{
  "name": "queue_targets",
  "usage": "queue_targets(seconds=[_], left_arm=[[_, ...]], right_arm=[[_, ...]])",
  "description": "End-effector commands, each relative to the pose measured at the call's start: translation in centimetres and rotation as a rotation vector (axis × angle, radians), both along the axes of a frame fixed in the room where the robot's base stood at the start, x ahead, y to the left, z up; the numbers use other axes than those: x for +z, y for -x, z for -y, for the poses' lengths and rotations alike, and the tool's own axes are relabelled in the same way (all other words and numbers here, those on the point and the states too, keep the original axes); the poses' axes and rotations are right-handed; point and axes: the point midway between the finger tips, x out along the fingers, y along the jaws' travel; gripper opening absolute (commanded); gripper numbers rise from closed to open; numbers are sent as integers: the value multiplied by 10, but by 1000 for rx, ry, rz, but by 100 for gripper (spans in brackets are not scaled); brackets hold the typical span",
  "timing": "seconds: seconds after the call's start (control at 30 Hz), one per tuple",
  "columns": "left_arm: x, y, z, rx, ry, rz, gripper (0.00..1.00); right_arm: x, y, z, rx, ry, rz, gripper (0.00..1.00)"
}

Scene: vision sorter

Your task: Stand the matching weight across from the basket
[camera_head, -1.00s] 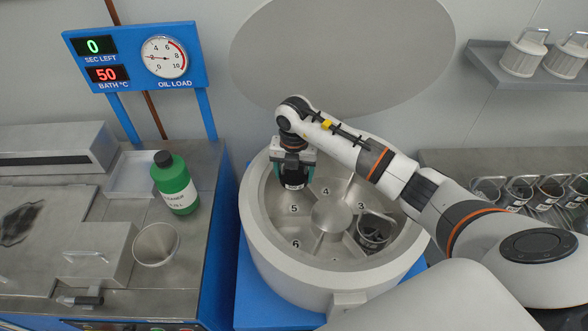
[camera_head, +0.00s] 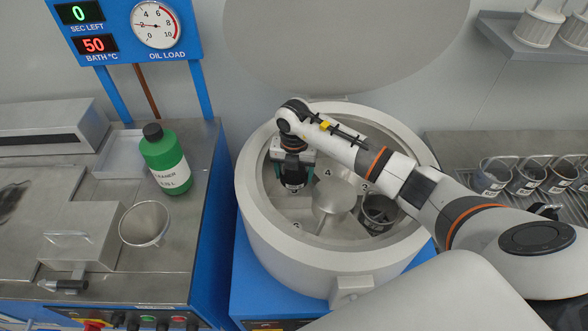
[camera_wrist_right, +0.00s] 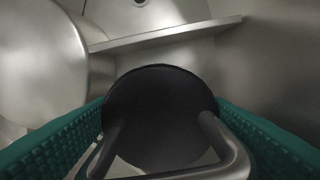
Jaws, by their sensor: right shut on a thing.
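My right gripper (camera_head: 293,180) is shut on a dark round weight (camera_head: 295,188) inside the left part of the centrifuge drum (camera_head: 260,225). In the right wrist view the weight's black top (camera_wrist_right: 160,105) and grey bail handle (camera_wrist_right: 228,150) show between the teal fingers. The weight hangs beside a metal divider, with the hub to the left in that view. I cannot tell whether it touches the floor. A basket with dark contents (camera_head: 378,215) sits in a compartment right of the central hub (camera_head: 333,196), near number 3. My left gripper is not in view.
The round lid (camera_head: 345,45) stands open behind the drum. Several baskets (camera_head: 525,180) sit in a rack at right. A shelf (camera_head: 520,45) holds more canisters.

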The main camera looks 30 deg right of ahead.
Motion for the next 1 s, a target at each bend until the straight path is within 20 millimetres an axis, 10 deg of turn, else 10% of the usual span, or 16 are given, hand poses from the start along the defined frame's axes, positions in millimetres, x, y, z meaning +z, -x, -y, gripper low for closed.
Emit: queue_targets(seconds=[1.0], left_arm=[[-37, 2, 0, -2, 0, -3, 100]], right_arm=[[-49, -1, 0, 0, -1, 2, 39]])
